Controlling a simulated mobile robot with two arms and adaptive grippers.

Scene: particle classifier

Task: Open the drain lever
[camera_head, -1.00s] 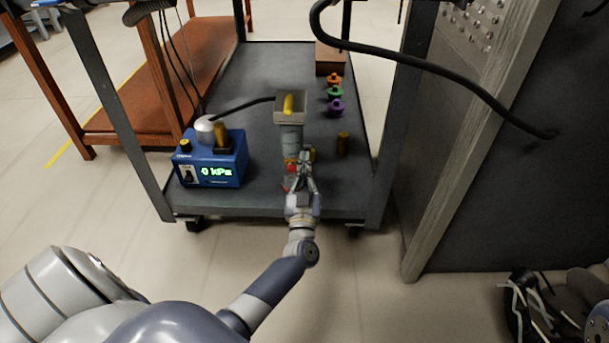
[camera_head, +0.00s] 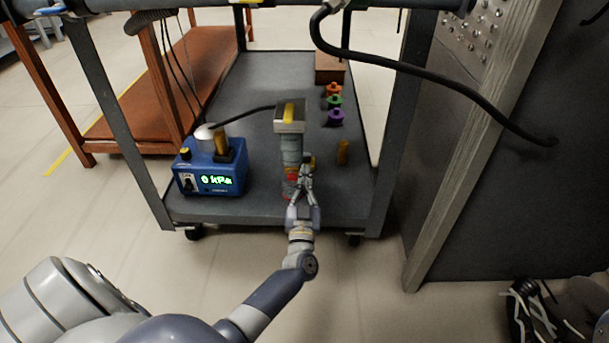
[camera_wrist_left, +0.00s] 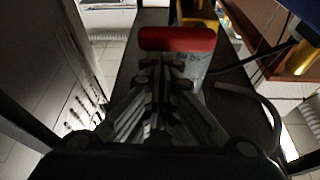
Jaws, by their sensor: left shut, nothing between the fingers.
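A grey upright cylinder (camera_head: 291,148) with a square metal top stands on the cart's lower shelf. Red parts (camera_head: 292,174) show low on its front, partly hidden by my left gripper. In the left wrist view a red bar-shaped handle (camera_wrist_left: 177,39) lies across the front of the grey cylinder (camera_wrist_left: 192,66), just beyond the fingertips. My left gripper (camera_head: 307,163) is shut and empty, close to the cylinder's front right; contact with the red handle cannot be told. A dark part with pale strips (camera_head: 530,310) at the lower right may be my right gripper; its finger state is unclear.
A blue pressure box (camera_head: 209,168) reading 0 kPa stands left of the cylinder. A brass piece (camera_head: 343,152) stands to its right, with several coloured knobs (camera_head: 335,103) behind. Cart posts (camera_head: 396,120) flank the shelf (camera_head: 260,208). A dark hose (camera_head: 440,75) arcs across the right.

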